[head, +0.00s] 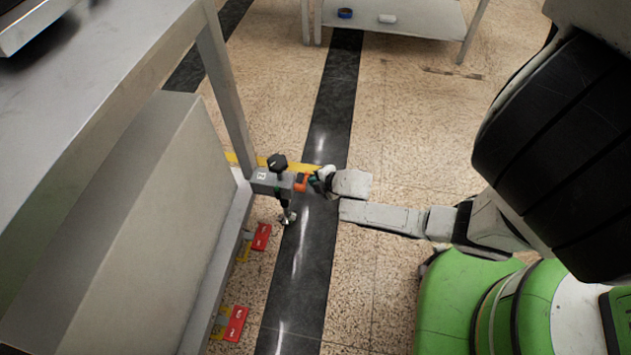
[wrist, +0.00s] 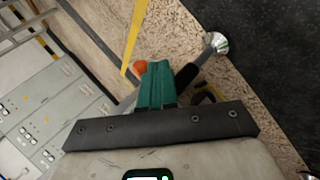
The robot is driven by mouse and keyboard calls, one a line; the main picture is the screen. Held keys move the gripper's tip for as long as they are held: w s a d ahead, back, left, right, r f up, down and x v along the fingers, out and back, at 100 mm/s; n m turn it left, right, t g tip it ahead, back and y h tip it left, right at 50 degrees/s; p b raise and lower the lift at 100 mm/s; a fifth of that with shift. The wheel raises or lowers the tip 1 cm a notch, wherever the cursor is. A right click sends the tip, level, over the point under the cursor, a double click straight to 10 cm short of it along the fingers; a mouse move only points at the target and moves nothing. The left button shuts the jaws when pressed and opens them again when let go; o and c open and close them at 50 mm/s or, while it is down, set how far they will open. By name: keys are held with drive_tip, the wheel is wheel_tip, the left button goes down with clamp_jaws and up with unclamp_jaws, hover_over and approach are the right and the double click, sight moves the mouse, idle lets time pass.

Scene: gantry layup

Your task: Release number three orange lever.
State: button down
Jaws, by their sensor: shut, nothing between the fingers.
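The orange lever (head: 301,181) is on a clamp at the table leg's grey bracket (head: 268,178), beside a black knob (head: 277,162). The small label on the bracket is not clearly legible. My gripper (head: 313,183) is shut and empty, just right of the lever. In the wrist view, the green fingers of my gripper (wrist: 156,70) are together. An orange rounded end (wrist: 140,67) shows at their tips, partly hidden. I cannot tell whether they touch it. A metal foot (head: 288,217) hangs below the bracket.
A grey table (head: 110,100) with a large panel (head: 150,200) under it fills the left. Red tags (head: 261,237) sit low along its base. A white bench (head: 400,15) stands at the back.

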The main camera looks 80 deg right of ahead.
drive_tip(key=shift+r, duration=0.2)
drive_tip(key=shift+w+r+p, duration=0.1)
drive_tip(key=shift+r+p, duration=0.6)
